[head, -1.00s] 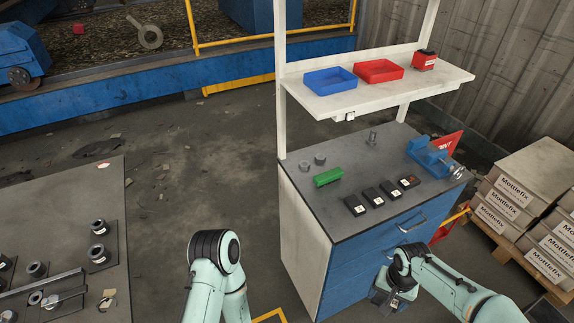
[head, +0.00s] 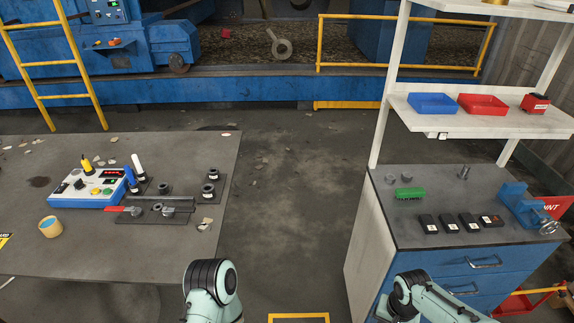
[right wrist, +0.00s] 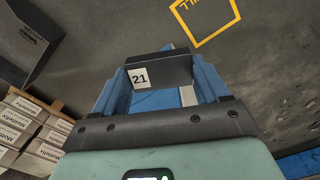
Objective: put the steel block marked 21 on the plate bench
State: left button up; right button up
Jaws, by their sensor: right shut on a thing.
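The steel block (right wrist: 168,68), dark with a white label reading 21, is between the blue fingers of my right gripper (right wrist: 160,88) in the right wrist view. The gripper is shut on it, above the floor. In the head view my right arm is at the bottom right, in front of the drawer workbench; the block cannot be made out there. A grey-topped bench (head: 130,255) stands at the left and bears dark plates (head: 155,213) with round fittings; it looks like the plate bench. My left gripper is out of view; only part of its arm shows.
Floor between the benches is clear. Boxes (right wrist: 30,130) are stacked nearby.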

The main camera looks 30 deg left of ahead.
aim_at(86, 231)
jog(key=k+j+u, duration=0.15)
jog(key=u, duration=0.25)
jog(key=j+u, duration=0.4)
jog(key=k+j+u, duration=0.1)
jog(key=j+u, duration=0.55)
jog(key=u, duration=0.2)
